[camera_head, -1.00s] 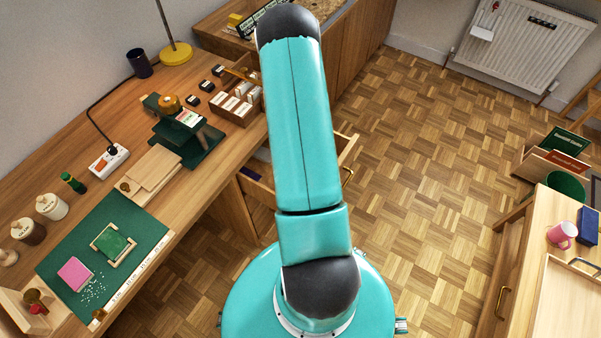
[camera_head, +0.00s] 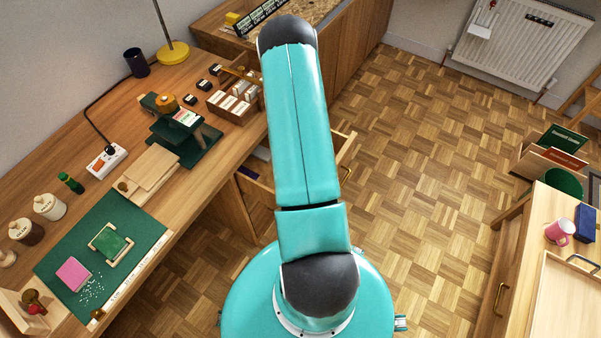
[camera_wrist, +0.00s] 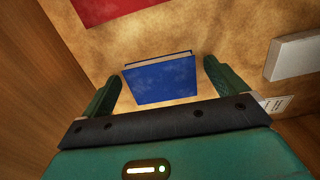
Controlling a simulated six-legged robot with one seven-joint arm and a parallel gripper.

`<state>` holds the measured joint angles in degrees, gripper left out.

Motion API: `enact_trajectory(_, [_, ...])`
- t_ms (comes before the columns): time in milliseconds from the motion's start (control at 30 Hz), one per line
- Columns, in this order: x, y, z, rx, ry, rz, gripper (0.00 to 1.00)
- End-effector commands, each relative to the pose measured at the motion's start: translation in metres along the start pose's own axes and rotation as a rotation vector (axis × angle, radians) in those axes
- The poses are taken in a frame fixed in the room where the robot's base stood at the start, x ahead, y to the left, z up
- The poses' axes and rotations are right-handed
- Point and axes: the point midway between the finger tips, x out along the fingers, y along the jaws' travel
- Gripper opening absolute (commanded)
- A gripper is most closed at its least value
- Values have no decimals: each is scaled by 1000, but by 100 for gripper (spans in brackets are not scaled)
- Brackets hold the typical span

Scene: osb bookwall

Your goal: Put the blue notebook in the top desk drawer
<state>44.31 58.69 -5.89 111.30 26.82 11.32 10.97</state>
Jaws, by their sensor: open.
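In the wrist view, the blue notebook (camera_wrist: 162,80) lies on a mottled tan surface, its cover facing the camera. My gripper (camera_wrist: 163,72) is open, with one green finger at each side of the notebook. Small gaps show beside it, and I cannot tell whether either finger touches it. In the head view, my arm hides the gripper. A desk drawer (camera_head: 262,186) stands open under the desk, partly behind my arm, with a dark blue-purple item inside. Whether it is the top drawer is unclear.
In the wrist view, a red flat item (camera_wrist: 108,8) and a pale block (camera_wrist: 292,56) lie nearby, with a wooden panel (camera_wrist: 35,70) at left. The desk (camera_head: 60,118) is crowded at left. A dark blue box-like item (camera_head: 586,222) and pink mug (camera_head: 559,231) stand at right.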

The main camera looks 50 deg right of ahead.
Motion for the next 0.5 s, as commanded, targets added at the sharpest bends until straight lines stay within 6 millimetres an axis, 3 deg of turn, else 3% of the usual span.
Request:
enact_trajectory(167, [-10, 0, -1, 0, 2, -1, 97])
enact_trajectory(500, [-74, -1, 0, -2, 3, -2, 97])
